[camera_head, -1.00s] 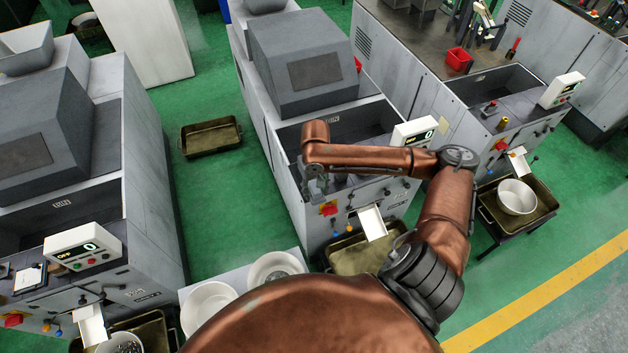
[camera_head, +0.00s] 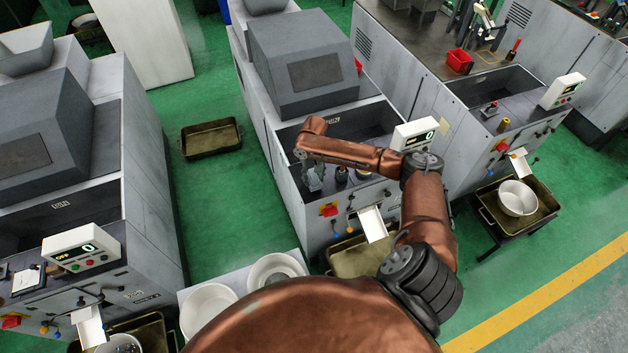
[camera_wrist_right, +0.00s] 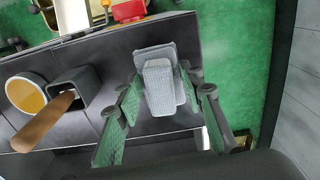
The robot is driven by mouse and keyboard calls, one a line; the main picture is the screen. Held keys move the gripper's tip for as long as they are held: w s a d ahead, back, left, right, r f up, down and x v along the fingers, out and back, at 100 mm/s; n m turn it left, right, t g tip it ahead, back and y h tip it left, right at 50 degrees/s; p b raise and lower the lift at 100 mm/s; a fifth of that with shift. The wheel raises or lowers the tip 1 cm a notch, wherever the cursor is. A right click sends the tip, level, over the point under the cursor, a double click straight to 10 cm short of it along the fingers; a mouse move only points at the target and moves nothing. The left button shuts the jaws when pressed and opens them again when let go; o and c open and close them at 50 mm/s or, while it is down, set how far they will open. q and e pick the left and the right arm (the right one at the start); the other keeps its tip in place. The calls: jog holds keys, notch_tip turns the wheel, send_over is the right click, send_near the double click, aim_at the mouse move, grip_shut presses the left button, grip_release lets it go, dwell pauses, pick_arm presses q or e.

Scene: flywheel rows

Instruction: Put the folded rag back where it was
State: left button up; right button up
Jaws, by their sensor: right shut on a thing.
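The folded rag (camera_wrist_right: 158,88) is a light grey, layered pad in the right wrist view. It sits between the fingertips of my right gripper (camera_wrist_right: 160,95), which is shut on it. In the head view my right gripper (camera_head: 314,178) hangs at the left front of the middle machine (camera_head: 330,215), over its front ledge. The rag is not clear in the head view, and whether it touches the ledge cannot be told. My left gripper is not in view.
A control box (camera_head: 414,133) stands right of the ledge. A white chute (camera_head: 372,224) sticks out below, over a tray (camera_head: 352,262).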

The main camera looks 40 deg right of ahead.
aim_at(314, 176)
notch_tip(314, 176, down, 2)
jog(key=o, duration=1.1)
jog(key=shift+f, duration=0.1)
notch_tip(314, 176, up, 12)
jog(key=shift+r, duration=0.2)
